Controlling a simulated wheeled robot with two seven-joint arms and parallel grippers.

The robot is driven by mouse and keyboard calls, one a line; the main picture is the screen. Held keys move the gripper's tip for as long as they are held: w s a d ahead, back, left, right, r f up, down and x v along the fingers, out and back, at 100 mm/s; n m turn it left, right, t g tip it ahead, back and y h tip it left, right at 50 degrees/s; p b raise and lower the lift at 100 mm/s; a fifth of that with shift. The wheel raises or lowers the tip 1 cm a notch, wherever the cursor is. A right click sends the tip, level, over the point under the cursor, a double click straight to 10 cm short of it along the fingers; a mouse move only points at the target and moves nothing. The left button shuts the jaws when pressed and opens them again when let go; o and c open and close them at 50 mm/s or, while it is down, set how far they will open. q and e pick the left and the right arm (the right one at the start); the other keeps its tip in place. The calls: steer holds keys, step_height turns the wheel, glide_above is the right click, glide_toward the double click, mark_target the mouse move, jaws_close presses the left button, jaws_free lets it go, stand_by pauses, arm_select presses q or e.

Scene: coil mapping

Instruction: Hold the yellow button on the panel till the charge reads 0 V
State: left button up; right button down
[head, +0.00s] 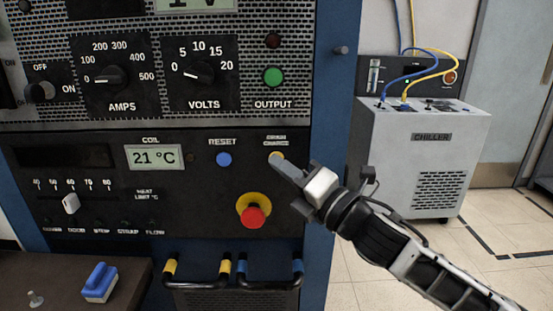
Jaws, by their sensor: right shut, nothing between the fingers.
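The yellow button (277,155) sits on the black panel (190,228) under a small label that seems to read "drain charge". My right gripper (275,162) is shut and empty, its fingertips at the button from the lower right and covering its lower part. The tips look to be in contact with it, but I cannot tell how far it is pressed. A green display (193,5) at the top edge is partly cut off and appears to read 1 V. My left gripper is not in view.
Near the button are a blue reset button (224,159) and a red emergency stop (253,216). Amps (108,76) and volts (199,73) dials sit above. A chiller (425,150) stands at right. A blue-handled object (100,281) lies on the bench.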

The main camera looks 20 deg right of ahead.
stand_by(0.6)
steer(key=shift+s+a, duration=0.25)
steer(key=shift+s, duration=0.55)
steer(key=s, duration=0.2)
steer(key=s+a, duration=0.1)
steer(key=s, duration=0.1)
steer(key=shift+s+a, duration=0.2)
steer(key=shift+s, duration=0.2)
